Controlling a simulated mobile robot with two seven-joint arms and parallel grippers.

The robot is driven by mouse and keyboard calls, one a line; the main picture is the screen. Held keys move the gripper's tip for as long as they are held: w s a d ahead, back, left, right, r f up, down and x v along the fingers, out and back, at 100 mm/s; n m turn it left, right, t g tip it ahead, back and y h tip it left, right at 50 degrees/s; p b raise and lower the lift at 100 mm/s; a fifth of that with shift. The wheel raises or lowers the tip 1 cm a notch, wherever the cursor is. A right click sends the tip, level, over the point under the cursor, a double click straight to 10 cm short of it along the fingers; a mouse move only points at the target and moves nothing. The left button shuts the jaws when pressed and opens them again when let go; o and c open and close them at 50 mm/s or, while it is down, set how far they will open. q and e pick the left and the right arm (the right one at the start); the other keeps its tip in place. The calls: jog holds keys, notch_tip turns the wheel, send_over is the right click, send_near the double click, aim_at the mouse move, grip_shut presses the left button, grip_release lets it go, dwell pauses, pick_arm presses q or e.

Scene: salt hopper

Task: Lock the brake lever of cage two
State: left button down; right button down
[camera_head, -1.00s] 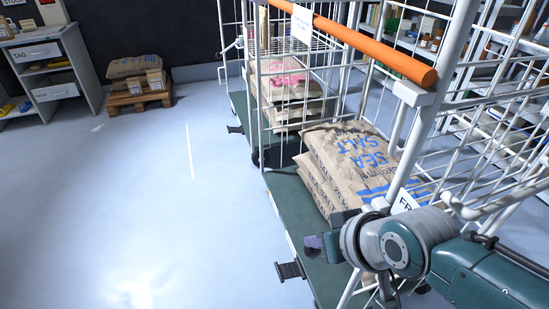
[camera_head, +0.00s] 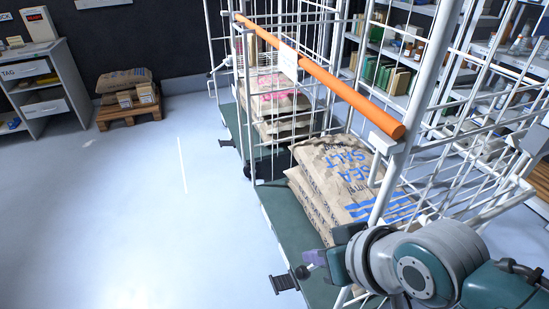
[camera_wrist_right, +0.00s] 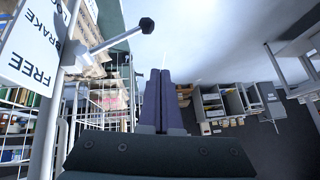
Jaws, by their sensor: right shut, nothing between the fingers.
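The near roll cage (camera_head: 283,222) has white wire sides, a green base and stacked sea salt sacks (camera_head: 345,185). I see no cage number that I can read. In the right wrist view, a brake lever (camera_wrist_right: 117,36) with a black knob sticks out from the cage post beside a white plate (camera_wrist_right: 35,50) reading FREE and BRAKE. My right gripper (camera_head: 312,259) is shut and empty at the near cage's front corner. In the wrist view its fingers (camera_wrist_right: 165,100) are together, apart from the lever in the picture; the depth gap is unclear. My left gripper is out of view.
An orange bar (camera_head: 320,75) runs along the cages at the top. A second cage (camera_head: 275,85) with pink-marked sacks stands behind. A dark pedal-like part (camera_head: 283,283) juts from the near base. Open floor (camera_head: 120,210) lies to the left.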

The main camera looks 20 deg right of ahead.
jog(key=v, duration=0.3)
jog(key=shift+a+r+p, duration=0.15)
jog(key=shift+a+p, duration=0.1)
jog(key=shift+p, duration=0.05)
jog(key=shift+s, duration=0.1)
jog(key=s+d+r+n+g+h, duration=0.1)
jog(key=s+r+g, duration=0.1)
jog(key=s+r, duration=0.4)
jog(key=s+d+r+n+g, duration=0.1)
jog(key=s+r, duration=0.2)
jog(key=s, duration=0.5)
notch_tip(320, 180, up, 33)
jog(key=p, duration=3.2)
jog(key=shift+s+d+g+h, duration=0.25)
jog(key=shift+d+g+h, duration=0.05)
jog(key=shift+d, duration=0.05)
jog(key=shift+f, duration=0.1)
